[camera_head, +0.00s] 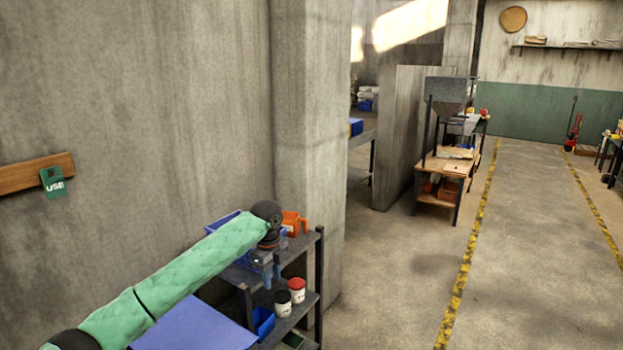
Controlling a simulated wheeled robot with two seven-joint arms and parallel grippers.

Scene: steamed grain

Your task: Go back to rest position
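My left arm, in a green sleeve, reaches in from the lower left of the head view. Its wrist bends down at a dark joint, and my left gripper (269,275) hangs pointing down over the metal shelf rack (319,262). The gripper is small and partly lost against the rack, so I cannot tell how far its fingers are apart. I see nothing clearly held in it. My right gripper is out of view.
An orange container (293,223) and a blue bin (222,221) stand on the rack's top. Two lidded jars (297,290) sit lower. A blue flat panel (195,328) is in front. A concrete pillar (312,130) rises behind. The floor (390,285) at right is clear.

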